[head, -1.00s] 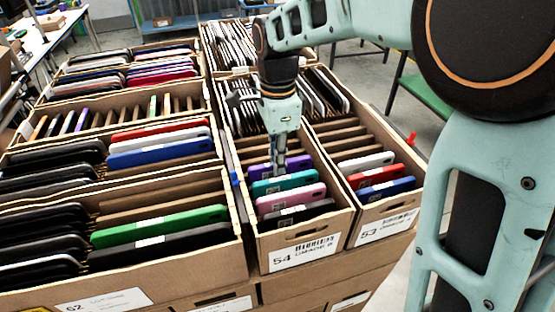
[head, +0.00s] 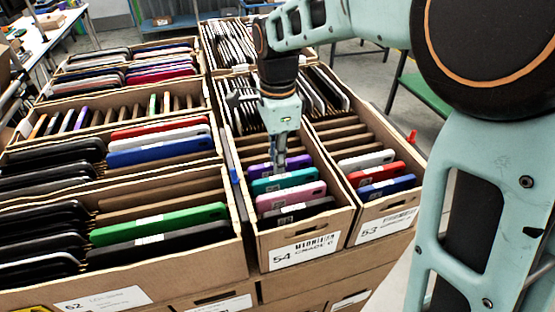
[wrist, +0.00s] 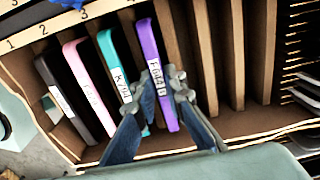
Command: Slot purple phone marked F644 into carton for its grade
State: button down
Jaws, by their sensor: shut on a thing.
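The purple phone (wrist: 148,42) stands in a slot of carton 54 (head: 262,236), and its label in the wrist view reads F644, perhaps with a letter after it. In the head view its purple edge (head: 259,170) shows behind the teal phone (head: 285,181). My gripper (wrist: 158,95) is shut on the purple phone, one finger on each side; it also shows from above in the head view (head: 279,164). The grade letter on carton 54's front label is too blurred to tell.
Teal, pink (head: 290,198) and black (head: 300,212) phones stand in front of the purple one. Empty slots lie behind it. Carton 53 (head: 357,232), to the right, holds white, red and blue phones. Larger cartons of phones (head: 235,262) stand left.

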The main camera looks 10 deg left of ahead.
jog(key=c, duration=1.9)
grip_release()
notch_tip(320, 180, up, 12)
notch_tip(320, 180, up, 7)
jog(key=p, duration=0.6)
jog(key=shift+p, duration=0.35)
